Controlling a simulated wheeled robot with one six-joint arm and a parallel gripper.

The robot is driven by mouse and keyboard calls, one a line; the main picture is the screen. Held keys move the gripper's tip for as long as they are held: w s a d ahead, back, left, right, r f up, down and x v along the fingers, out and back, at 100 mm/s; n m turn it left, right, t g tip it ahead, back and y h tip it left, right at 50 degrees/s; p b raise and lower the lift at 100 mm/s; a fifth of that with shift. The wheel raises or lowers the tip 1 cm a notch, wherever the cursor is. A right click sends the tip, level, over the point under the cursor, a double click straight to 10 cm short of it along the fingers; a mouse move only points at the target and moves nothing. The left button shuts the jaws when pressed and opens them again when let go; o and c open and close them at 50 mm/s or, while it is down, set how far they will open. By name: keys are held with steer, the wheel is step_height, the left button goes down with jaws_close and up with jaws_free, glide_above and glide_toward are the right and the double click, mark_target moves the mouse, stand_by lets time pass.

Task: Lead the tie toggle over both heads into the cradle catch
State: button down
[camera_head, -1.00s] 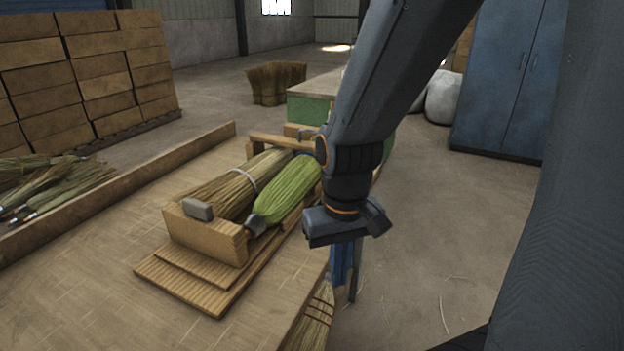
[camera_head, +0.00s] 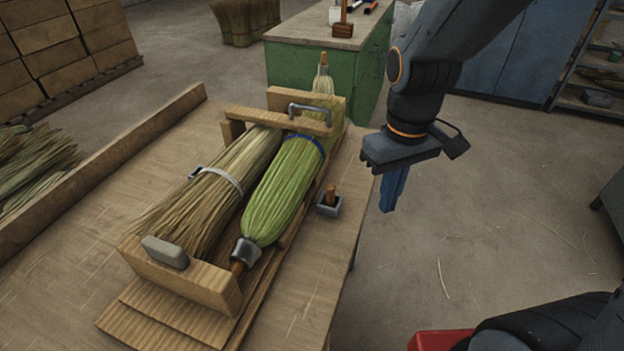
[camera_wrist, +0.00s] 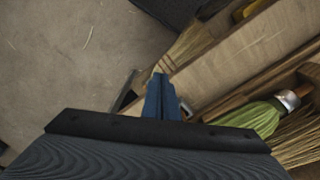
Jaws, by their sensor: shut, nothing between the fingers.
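Two broom heads lie side by side in a wooden cradle (camera_head: 208,290) on the bench. One is a straw head (camera_head: 205,200) with a pale band; the other is a green head (camera_head: 280,190) with a blue band and a metal collar. The green head also shows in the wrist view (camera_wrist: 258,118). A small brown peg (camera_head: 331,190), perhaps the toggle, stands in a grey holder (camera_head: 328,207) right of the cradle. A bent metal bar (camera_head: 310,113) sits at the far end; I cannot tell which part is the catch. My gripper (camera_head: 390,208) is shut and empty, right of the bench edge.
A grey block (camera_head: 165,252) sits on the cradle's near end board. A long wooden rail (camera_head: 110,160) runs along the bench's left side. A green cabinet (camera_head: 330,75) stands behind. The floor (camera_head: 470,220) right of the bench is mostly clear.

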mark_target(289, 177)
steer(key=w+a+r+n+p, duration=0.1)
steer(key=a+r+n+p, duration=0.55)
steer(key=a, duration=0.65)
step_height(289, 177, down, 9)
steer(key=n, duration=0.3)
steer(key=shift+w+d+b, duration=0.1)
steer(key=shift+b, duration=0.3)
steer(key=shift+w+a+f+p, duration=0.1)
steer(key=shift+w+a+p, duration=0.15)
steer(key=shift+a, duration=0.35)
steer(key=shift+w+a+p, duration=0.15)
steer(key=shift+a+p, duration=0.05)
steer(key=shift+a, duration=0.35)
steer(key=shift+w+a, duration=0.3)
steer(key=shift+a, duration=0.5)
